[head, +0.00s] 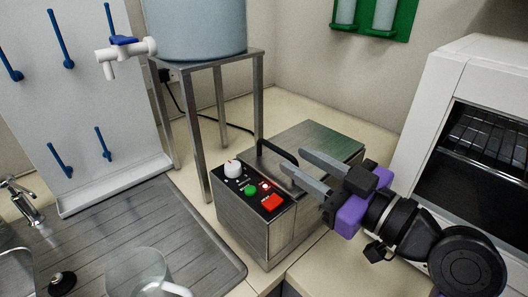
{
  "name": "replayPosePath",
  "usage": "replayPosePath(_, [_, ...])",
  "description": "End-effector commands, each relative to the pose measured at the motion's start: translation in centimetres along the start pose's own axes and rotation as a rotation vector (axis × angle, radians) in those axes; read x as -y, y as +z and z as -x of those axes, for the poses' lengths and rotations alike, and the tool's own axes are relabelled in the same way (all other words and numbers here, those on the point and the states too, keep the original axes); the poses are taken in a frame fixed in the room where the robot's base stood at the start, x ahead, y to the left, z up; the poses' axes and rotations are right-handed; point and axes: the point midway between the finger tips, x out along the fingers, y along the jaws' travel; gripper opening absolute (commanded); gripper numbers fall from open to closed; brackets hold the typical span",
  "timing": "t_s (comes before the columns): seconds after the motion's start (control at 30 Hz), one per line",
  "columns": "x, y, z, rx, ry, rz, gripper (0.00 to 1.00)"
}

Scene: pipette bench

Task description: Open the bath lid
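The bath (270,236) is a brushed-metal box on the bench, with a control panel on its front top. Its flat metal lid (322,139) appears shut and lies level behind the panel. A black bar handle (274,150) stands at the lid's front left. My gripper (294,161) comes in from the right, above the lid, with its two grey fingers spread apart. The handle's right end is at the fingertips; I cannot tell whether they touch. The fingers and purple gripper body hide part of the lid's near side.
The panel has a white knob (233,168), a green button (250,190) and a red switch (271,203). A metal stand (208,130) with a large tank (196,28) is behind left. A white oven (462,75) stands right. A glass jug (136,272) is front left.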

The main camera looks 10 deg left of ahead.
Motion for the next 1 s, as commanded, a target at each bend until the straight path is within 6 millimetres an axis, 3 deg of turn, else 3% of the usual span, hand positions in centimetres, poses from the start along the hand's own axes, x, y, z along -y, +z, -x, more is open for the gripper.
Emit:
replayPosePath(0.17, [0.0, 0.3, -0.9, 0.000, 0.000, 0.000, 0.32])
replayPosePath(0.6, [0.1, 0.2, -7.0, -0.001, 0.000, 0.000, 0.32])
replayPosePath(1.0, [0.1, 0.3, -7.8, 0.001, 0.001, 0.001, 0.32])
